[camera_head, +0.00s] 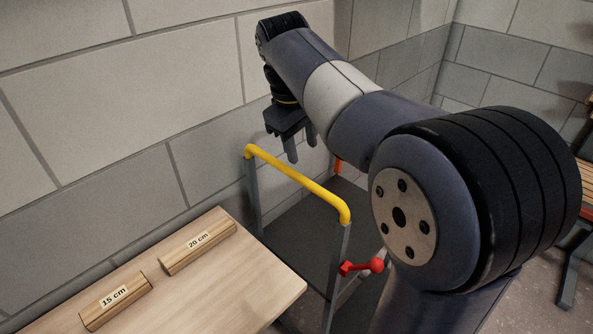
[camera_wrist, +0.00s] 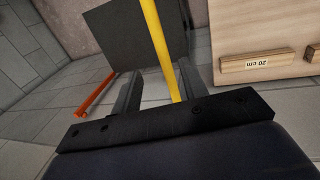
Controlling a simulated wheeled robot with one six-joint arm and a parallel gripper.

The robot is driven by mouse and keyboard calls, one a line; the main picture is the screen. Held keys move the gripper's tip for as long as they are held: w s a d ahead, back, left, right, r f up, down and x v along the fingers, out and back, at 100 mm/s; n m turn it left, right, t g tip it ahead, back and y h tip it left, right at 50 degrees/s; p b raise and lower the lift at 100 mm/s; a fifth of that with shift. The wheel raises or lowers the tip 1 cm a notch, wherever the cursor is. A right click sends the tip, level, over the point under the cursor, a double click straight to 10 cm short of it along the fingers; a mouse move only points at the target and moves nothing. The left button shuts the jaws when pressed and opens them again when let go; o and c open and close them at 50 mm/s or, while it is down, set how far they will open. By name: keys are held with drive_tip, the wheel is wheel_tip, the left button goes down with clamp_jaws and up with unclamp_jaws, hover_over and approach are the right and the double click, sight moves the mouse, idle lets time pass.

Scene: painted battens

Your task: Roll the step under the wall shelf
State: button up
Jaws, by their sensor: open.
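The step (camera_head: 315,235) has a dark platform, grey posts and a yellow handle bar (camera_head: 300,180). It stands on the floor beside the block wall. A red lever (camera_head: 364,267) sits low on its near post. My gripper (camera_head: 302,154) is open and empty, pointing down just above the yellow bar in the head view. In the wrist view, the yellow bar (camera_wrist: 160,45) runs between the two fingers of my gripper (camera_wrist: 158,85); how far below them it lies is hard to tell. The dark platform (camera_wrist: 120,35) shows beyond. No wall shelf is visible in either view.
A pale wooden table (camera_head: 245,280) stands left of the step, carrying wooden battens labelled 15 cm (camera_head: 115,300) and 20 cm (camera_head: 197,247). The block wall (camera_head: 110,150) runs close behind. A slatted bench (camera_head: 587,180) is at the far right. My arm hides part of the floor.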

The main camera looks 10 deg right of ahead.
sight(309, 181)
drive_tip(key=f, duration=0.3)
drive_tip(key=d+f, duration=0.1)
drive_tip(key=f, duration=0.6)
drive_tip(key=shift+w+d, duration=0.4)
clamp_jaws()
